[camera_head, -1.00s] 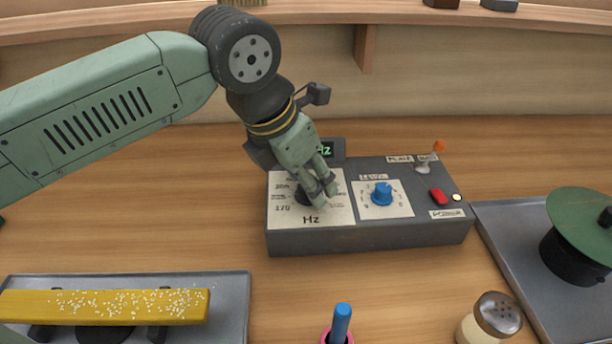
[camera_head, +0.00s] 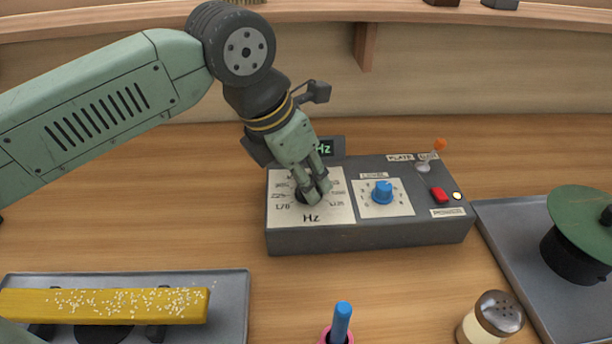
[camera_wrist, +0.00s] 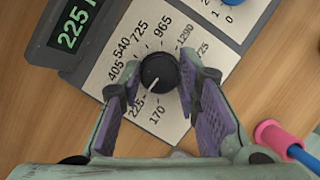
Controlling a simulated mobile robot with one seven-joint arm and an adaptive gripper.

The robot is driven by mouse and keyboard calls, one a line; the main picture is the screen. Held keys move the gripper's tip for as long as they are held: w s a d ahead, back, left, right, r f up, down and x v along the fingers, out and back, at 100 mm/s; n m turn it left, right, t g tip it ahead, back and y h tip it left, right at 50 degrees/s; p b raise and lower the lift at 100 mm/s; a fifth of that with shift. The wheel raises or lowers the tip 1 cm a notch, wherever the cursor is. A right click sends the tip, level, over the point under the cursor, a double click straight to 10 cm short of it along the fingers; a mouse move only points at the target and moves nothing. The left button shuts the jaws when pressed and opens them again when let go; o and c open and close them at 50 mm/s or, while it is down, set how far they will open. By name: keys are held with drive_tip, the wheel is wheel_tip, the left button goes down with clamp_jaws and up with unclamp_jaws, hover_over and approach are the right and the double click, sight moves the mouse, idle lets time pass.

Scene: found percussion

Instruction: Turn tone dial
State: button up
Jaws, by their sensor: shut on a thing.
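The tone dial is a black round knob (camera_wrist: 158,72) with a white pointer line, on a white Hz scale plate (camera_head: 340,212) at the left of a grey control box (camera_head: 370,235). In the wrist view the pointer aims at the 225 mark. A small display (camera_wrist: 72,28) behind the plate shows 225 in green, its right end cut off. My gripper (camera_wrist: 162,84) has one finger on each side of the knob and is shut on it. In the head view my gripper (camera_head: 316,191) partly hides the knob.
A shaker (camera_head: 492,318) and a blue-handled thing in a pink holder (camera_head: 341,325) stand in front. Trays lie left and right.

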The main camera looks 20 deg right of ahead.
drive_tip(key=shift+w+m+g+b, duration=0.1)
drive_tip(key=shift+m+g+b, duration=0.75)
drive_tip(key=shift+m, duration=1.65)
drive_tip(key=shift+g, duration=0.25)
drive_tip(key=o, duration=1.1)
drive_tip(key=shift+o, duration=0.2)
drive_tip(key=v, duration=1.2)
drive_tip(key=shift+a, duration=0.15)
drive_tip(key=shift+f, duration=0.1)
